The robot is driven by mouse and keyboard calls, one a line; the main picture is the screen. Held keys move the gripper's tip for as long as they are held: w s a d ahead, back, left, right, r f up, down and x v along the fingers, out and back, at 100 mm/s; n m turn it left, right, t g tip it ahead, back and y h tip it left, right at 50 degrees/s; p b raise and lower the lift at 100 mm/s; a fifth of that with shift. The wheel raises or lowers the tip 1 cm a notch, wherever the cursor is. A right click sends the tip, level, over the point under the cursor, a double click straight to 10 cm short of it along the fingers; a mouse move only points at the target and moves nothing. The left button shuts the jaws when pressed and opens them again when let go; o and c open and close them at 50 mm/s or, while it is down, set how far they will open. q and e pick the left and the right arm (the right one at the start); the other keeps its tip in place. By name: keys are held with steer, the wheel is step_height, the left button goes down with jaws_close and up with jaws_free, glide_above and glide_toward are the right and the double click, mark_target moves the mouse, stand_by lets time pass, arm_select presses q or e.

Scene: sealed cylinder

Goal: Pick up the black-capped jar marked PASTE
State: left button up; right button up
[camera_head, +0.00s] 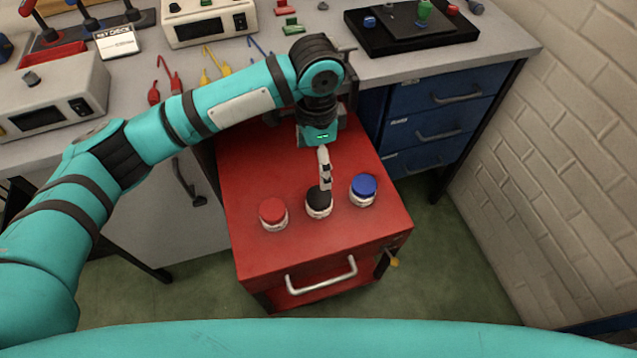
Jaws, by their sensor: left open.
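The black-capped jar (319,203) stands upright on the red cabinet (255,165), in the middle of a row of three jars. Its label is too small to read. A red-capped jar (273,213) stands to its left and a blue-capped jar (363,189) to its right. My left gripper (325,180) comes down from behind and is open, with its fingers at the black cap and partly covering it. I cannot tell whether the fingers touch the jar. My right gripper is not in view.
A workbench (400,68) with instruments and coloured tools stands behind the cabinet. Blue drawers (445,115) are at the right, beside a white brick wall (560,170). The red cabinet top is clear around the jars. A handle (320,278) projects from its front.

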mark_target(319, 196)
arm_select(q)
step_height(319, 196, down, 11)
steer(key=shift+s+d+f, duration=0.1)
steer(key=shift+s, duration=0.05)
steer(key=shift+w+d+f+b, duration=0.1)
steer(key=shift+f+b, duration=0.05)
steer(key=shift+f, duration=1.3)
steer(key=shift+w+d+f+b, duration=0.1)
steer(key=shift+f+b, duration=0.05)
steer(key=shift+f, duration=1.3)
steer(key=shift+c, duration=0.4)
steer(key=c, duration=1.2)
